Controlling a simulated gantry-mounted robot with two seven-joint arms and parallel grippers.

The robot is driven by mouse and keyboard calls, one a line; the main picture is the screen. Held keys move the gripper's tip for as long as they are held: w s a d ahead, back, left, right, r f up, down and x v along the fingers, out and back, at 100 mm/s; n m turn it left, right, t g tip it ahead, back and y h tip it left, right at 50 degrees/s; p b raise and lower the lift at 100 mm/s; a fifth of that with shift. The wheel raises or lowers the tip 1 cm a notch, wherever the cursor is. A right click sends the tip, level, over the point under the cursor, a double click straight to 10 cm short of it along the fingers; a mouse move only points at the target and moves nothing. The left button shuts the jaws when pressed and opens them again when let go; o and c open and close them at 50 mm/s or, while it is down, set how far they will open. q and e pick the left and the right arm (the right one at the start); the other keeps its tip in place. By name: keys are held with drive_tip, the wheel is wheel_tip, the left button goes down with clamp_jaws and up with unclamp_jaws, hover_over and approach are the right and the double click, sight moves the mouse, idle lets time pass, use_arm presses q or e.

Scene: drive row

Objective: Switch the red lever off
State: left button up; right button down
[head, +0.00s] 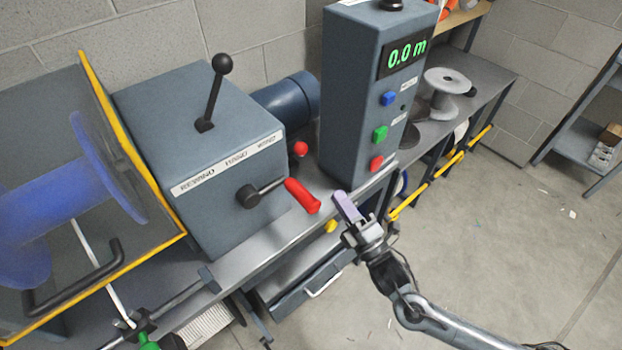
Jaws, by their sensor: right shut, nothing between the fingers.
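The red lever (302,195) is on the front of the grey drive box. It has a red grip on a dark arm, which runs from a black round pivot (248,196) to the right, nearly level and slightly upward before the grip slopes down. My right gripper (342,200) is just right of the grip's end, with its pale purple fingers shut and empty. A small gap shows between the fingertips and the grip. My left gripper is not in view.
A control tower (355,110) reading 0.0 m, with blue, green and red buttons, rises behind my right gripper. A blue reel (45,205) is at left. Open floor lies right.

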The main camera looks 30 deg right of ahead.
wheel_tip(320, 180, down, 3)
drive_tip(key=b, duration=0.4)
approach(304, 154)
drive_tip(key=shift+m, duration=0.3)
drive_tip(key=x, duration=0.5)
drive_tip(key=shift+w+r, duration=0.1)
drive_tip(key=shift+w, duration=0.05)
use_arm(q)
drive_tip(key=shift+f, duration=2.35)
use_arm(e)
drive_tip(key=shift+w+r, duration=0.25)
drive_tip(key=shift+w, duration=0.45)
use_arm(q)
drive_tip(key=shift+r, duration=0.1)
